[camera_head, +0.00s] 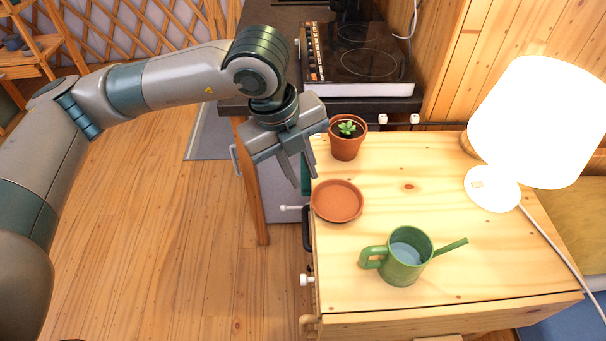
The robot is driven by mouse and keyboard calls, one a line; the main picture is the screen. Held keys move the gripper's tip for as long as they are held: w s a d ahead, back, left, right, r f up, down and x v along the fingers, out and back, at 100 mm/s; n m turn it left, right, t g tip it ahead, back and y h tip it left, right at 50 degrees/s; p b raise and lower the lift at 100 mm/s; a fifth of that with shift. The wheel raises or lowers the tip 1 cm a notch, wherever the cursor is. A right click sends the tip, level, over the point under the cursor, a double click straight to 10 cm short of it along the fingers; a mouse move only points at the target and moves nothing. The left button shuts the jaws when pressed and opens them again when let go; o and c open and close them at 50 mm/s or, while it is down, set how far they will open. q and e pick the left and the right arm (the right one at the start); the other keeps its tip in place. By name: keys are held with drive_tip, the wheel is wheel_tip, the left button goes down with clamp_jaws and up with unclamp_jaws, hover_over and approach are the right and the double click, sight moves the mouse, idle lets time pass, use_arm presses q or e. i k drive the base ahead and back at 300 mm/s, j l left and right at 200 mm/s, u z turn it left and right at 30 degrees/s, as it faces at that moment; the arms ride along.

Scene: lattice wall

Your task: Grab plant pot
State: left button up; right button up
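The plant pot (346,146) is a small terracotta pot with a green succulent in it. It stands upright near the back left corner of the wooden cabinet top. My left gripper (302,179) is just left of the pot, over the cabinet's left edge, with its fingers pointing down. Its fingers look parted, with nothing seen between them. A gap shows between the gripper and the pot. My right gripper is not in view.
An empty terracotta saucer (337,201) lies in front of the pot. A green watering can (403,262) stands nearer the front. A white lamp (538,120) is at the right. A dark counter with a stove (364,62) is behind. The cabinet top's middle (425,195) is clear.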

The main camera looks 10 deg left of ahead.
sight(347, 133)
drive_tip(key=j+z, duration=0.75)
drive_tip(key=l, duration=0.05)
